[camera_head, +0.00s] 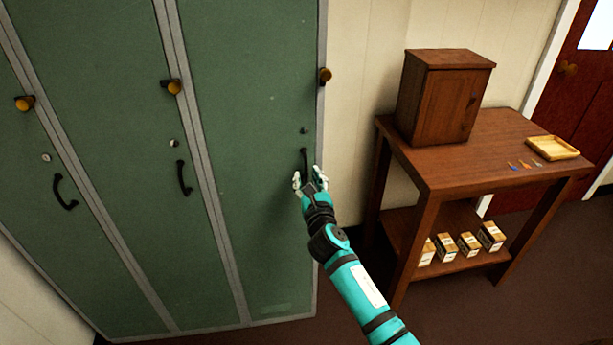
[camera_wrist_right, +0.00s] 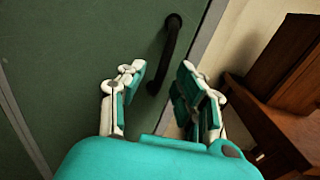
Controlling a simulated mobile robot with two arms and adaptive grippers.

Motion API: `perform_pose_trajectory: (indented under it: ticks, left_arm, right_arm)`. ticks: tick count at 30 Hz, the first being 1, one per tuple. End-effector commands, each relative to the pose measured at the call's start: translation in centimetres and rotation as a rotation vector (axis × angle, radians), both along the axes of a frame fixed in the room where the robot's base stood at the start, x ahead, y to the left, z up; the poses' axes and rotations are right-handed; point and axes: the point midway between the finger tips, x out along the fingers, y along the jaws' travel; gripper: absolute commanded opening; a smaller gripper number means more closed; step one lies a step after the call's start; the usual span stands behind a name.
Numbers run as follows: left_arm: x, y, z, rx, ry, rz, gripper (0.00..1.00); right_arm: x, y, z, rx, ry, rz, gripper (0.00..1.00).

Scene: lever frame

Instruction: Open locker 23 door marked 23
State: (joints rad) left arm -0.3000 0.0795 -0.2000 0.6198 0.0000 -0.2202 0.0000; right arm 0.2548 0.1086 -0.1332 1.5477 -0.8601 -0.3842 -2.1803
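A row of green locker doors stands at the left, all shut. The right-hand locker door (camera_head: 250,100) has a black curved handle (camera_head: 304,157), a small lock and a brass knob (camera_head: 325,75) at its right edge. No number is readable on any door. My right gripper (camera_head: 311,178) is open at the lower end of that handle. In the right wrist view, the handle (camera_wrist_right: 171,50) rises ahead of the gap between the open fingers (camera_wrist_right: 163,78), with its lower end in line with the gap. I see no contact. My left gripper is out of view.
A wooden table (camera_head: 440,165) stands to the right, with a wooden cabinet (camera_head: 442,100), a shallow tray (camera_head: 553,147) and small keys on top. Several small boxes (camera_head: 468,243) sit on its lower shelf. The floor before the lockers looks clear.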

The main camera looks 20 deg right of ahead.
Motion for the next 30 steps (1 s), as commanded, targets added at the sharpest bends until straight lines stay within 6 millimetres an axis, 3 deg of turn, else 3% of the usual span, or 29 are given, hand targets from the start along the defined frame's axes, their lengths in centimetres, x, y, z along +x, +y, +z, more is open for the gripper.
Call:
perform_pose_trajectory:
  ticks: [5, 14, 22, 30]
  left_arm:
    - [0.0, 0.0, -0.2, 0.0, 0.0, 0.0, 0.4]
    - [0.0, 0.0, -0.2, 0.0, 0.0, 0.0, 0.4]
    - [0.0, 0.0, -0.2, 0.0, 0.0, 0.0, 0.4]
    - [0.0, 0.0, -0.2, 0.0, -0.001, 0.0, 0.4]
  right_arm:
    - [1.4, -0.2, 0.0, 0.001, 0.0, 0.001, 0.34]
    - [1.6, -0.3, 0.0, 0.001, 0.001, 0.001, 0.34]
    - [1.6, -0.3, 0.0, 0.001, 0.001, 0.001, 0.0]
    - [1.6, -0.3, 0.0, 0.001, 0.0, 0.001, 0.0]
